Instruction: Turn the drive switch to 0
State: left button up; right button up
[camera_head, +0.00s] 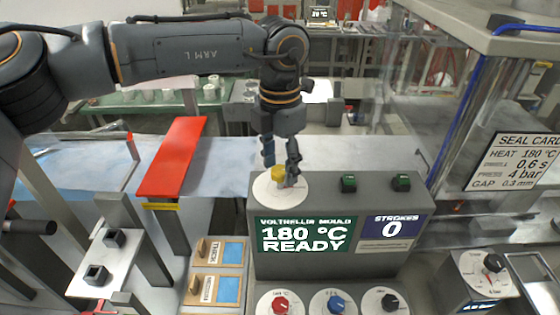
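A yellow knob (278,173) sits on a round white dial plate (268,192) on top of the grey console, at its left end. I take it to be the drive switch, though its lettering is too small to read. My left gripper (281,166) points down at the knob, its two fingers apart, one on each side of it. The fingers hide part of the knob and plate. I cannot tell whether they touch the knob. My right gripper is not in view.
The console screen (306,236) reads 180 °C READY; the counter (391,227) reads 0. Two green buttons (349,183) sit right of the plate. Red, blue and black knobs (336,304) line the front. A clear-walled machine (505,100) stands right, a red plate (173,157) left.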

pick_arm(q)
jog(key=c, duration=0.8)
jog(key=shift+o, duration=0.2)
